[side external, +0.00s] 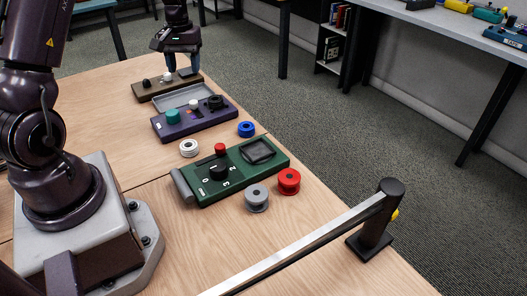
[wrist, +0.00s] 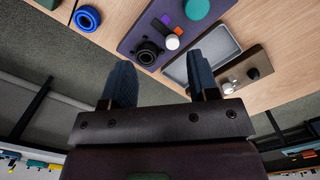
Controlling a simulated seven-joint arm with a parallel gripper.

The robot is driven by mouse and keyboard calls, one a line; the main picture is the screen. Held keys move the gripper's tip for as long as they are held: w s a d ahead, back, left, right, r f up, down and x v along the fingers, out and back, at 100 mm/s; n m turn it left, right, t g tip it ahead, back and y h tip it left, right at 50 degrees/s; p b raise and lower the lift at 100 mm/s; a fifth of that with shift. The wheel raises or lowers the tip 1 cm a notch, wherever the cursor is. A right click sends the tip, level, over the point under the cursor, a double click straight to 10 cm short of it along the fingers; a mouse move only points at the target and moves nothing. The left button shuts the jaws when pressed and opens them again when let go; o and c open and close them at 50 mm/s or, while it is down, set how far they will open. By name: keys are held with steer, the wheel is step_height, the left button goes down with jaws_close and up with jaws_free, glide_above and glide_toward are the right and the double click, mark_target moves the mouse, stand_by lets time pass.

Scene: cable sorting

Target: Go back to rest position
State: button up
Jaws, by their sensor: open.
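My gripper (side external: 183,65) is at the back of the table in the side view, beside the brown board (side external: 150,95), fingers pointing down. In the wrist view its two dark blue fingers (wrist: 161,80) are apart with nothing between them. The brown board (wrist: 262,62) lies right of the right finger in that view. In the wrist view the purple board (wrist: 150,25) lies beyond the fingertips. Whether a finger touches anything cannot be told.
A green board (side external: 240,177) has a red button, a dial and a dark tray. White (side external: 189,147), blue (side external: 246,129), grey (side external: 257,197) and red (side external: 289,181) spools stand near it. A metal rail (side external: 310,240) on a dark post crosses the front. Bare tabletop (side external: 110,115) lies at left.

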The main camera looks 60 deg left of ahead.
steer(key=s+d+r+m+t, duration=0.2)
steer(key=s+d+r+m, duration=0.1)
steer(key=d, duration=0.6)
steer(key=s+d+r+m+t, duration=0.2)
steer(key=s+d+r+m, duration=0.2)
steer(key=d+r, duration=0.3)
steer(key=s+d+r+m+t, duration=0.2)
steer(key=s+d+r, duration=0.3)
steer(key=d, duration=0.7)
steer(key=shift+s+r+m, duration=0.35)
steer(key=shift+r+m, duration=0.25)
steer(key=shift+m, duration=0.1)
